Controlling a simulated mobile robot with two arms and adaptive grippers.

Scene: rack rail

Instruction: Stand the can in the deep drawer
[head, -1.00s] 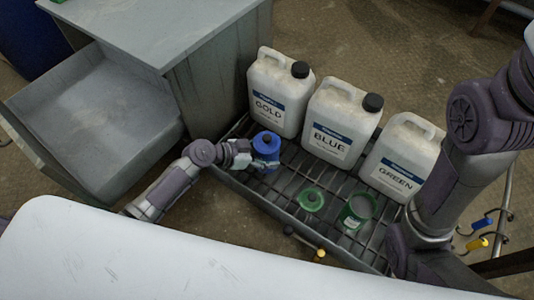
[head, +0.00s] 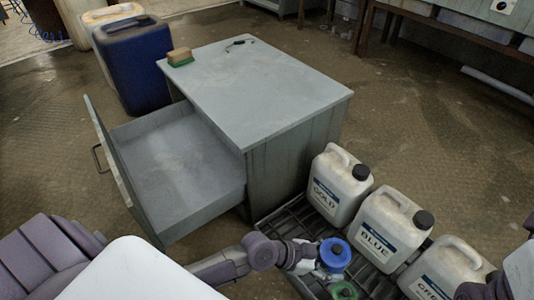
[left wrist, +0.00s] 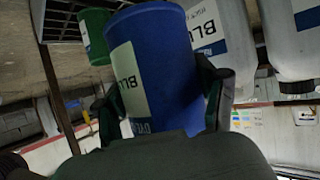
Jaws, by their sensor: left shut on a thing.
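The blue can (head: 335,254) is in my left gripper (head: 313,257), beside the jugs at the slatted tray. In the left wrist view the blue can (left wrist: 155,65) has a pale label, and the fingers press it from both sides. I cannot tell whether it touches the tray. The deep drawer (head: 180,165) is pulled out of the grey cabinet (head: 255,80), and its visible floor is empty. The drawer lies left of and beyond the can. Part of my right arm shows at the lower right edge; its gripper is out of view.
White jugs labelled GOLD (head: 335,185), BLUE (head: 385,228) and GREEN (head: 440,270) stand in the slatted tray (head: 285,222). A sponge (head: 180,57) sits on the cabinet. A blue drum (head: 135,65) stands behind the drawer.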

